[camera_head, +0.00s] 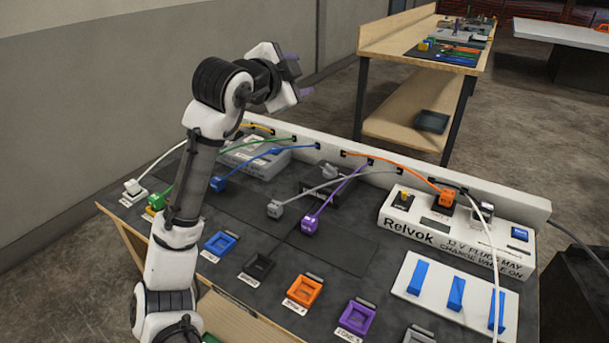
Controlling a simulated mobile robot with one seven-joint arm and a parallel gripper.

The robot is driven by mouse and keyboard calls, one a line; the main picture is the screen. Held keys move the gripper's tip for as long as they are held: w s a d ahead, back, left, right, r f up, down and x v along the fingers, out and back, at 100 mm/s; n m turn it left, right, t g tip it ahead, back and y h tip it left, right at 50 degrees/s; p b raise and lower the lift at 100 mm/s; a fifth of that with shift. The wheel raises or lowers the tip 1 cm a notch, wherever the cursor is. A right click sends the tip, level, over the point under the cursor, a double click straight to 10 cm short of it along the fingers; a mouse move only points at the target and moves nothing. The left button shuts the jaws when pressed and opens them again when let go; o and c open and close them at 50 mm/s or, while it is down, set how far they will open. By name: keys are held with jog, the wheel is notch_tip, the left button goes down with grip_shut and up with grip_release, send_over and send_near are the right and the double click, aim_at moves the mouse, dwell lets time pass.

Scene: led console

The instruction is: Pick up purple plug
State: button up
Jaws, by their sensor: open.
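The purple plug (310,225) lies on the dark mat near the middle of the console, on the end of a purple cable (340,188) that runs up to the back rail. A grey plug (275,209) lies close to its left, apart from it. My gripper (299,76) is raised at the back left, well above the console and away from the purple plug. Its fingers are apart and nothing shows between them. A purple socket tray (356,319) sits at the front edge of the mat.
The white Relvok box (458,238) stands at the right, with an orange plug (446,195) on it. Blue (218,184), green and white plugs lie left, partly near my arm. Cables cross the back of the mat. Bare mat (330,252) lies in front of the purple plug.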

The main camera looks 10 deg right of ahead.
jog(key=d+f+m+g+y, duration=0.2)
jog(key=d+f+g, duration=0.2)
jog(key=d+f, duration=0.15)
jog(key=m+g+y+p, duration=0.2)
jog(key=m+g+y, duration=0.3)
jog(key=g+y, duration=0.3)
send_over(310, 219)
jog(key=f, duration=2)
jog(key=shift+w+d+f, duration=0.1)
jog(key=shift+d+f, duration=0.15)
jog(key=shift+f, duration=0.15)
jog(key=shift+a+f+p, duration=0.15)
jog(key=shift+f+p, duration=0.05)
jog(key=shift+f, duration=1.4)
jog(key=shift+a+f+p, duration=0.1)
jog(key=shift+f+p, duration=0.1)
jog(key=shift+f, duration=1.4)
jog(key=c, duration=1.1)
jog(key=shift+r, duration=0.1)
jog(key=shift+m, duration=0.4)
notch_tip(310, 219, up, 20)
jog(key=shift+f, duration=0.1)
